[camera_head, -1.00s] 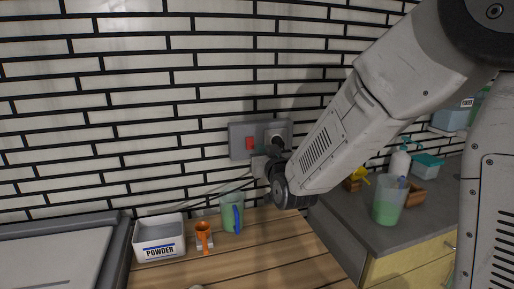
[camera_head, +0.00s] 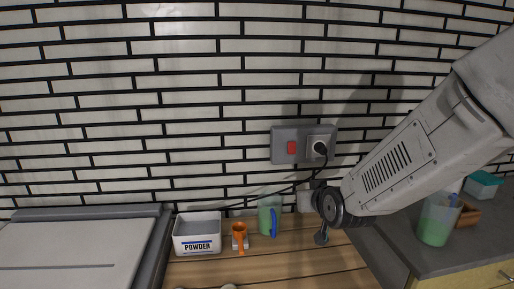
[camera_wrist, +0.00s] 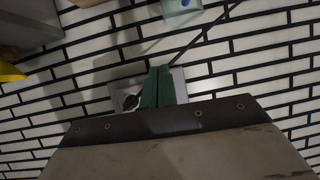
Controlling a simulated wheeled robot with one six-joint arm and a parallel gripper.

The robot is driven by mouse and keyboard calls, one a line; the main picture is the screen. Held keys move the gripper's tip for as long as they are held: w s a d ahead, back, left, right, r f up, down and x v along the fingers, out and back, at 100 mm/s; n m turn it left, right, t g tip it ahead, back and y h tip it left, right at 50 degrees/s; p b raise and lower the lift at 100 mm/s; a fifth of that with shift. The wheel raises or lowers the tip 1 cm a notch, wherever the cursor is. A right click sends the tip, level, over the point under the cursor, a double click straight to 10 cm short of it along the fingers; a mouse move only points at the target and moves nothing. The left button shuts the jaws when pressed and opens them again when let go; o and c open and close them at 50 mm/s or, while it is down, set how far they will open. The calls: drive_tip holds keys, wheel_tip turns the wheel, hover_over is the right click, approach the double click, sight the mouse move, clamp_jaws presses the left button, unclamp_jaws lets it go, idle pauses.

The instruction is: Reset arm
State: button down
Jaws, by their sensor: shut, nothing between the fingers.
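My gripper (camera_wrist: 158,88) shows in the wrist view as two green fingers, shut together with nothing between them. Behind the fingers is a grey wall socket plate (camera_wrist: 128,97), partly covered by them. In the head view my arm (camera_head: 400,165) comes in from the right and slopes down to the left. Its lower end is below and right of the socket plate (camera_head: 283,132). The fingers cannot be made out clearly there. A black plug (camera_head: 320,148) sits in the socket, with a cable hanging from it, beside a red switch (camera_head: 291,147).
A white POWDER box (camera_head: 197,246), an orange cup (camera_head: 239,234) and a green jug with a blue handle (camera_head: 266,218) stand on the wooden counter (camera_head: 290,262). A grey lidded unit (camera_head: 80,250) is at left. Another green jug (camera_head: 436,222) stands on the grey counter at right.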

drive_tip(key=s+d+f+g, duration=0.1)
drive_tip(key=s+d+g, duration=0.1)
drive_tip(key=s+g, duration=0.35)
drive_tip(key=s+d+f+g, duration=0.1)
drive_tip(key=s+d+g, duration=0.1)
drive_tip(key=s, duration=0.7)
drive_tip(key=s+d+r+g+h, duration=0.1)
drive_tip(key=s+d+r+g, duration=0.1)
drive_tip(key=s, duration=0.7)
drive_tip(key=s+d+r+m+g, duration=0.1)
drive_tip(key=s+d+r, duration=0.3)
drive_tip(key=s, duration=0.6)
drive_tip(key=shift+r+g+h, duration=0.35)
drive_tip(key=shift+r+h, duration=0.05)
drive_tip(key=shift+r, duration=0.55)
drive_tip(key=shift+a, duration=0.1)
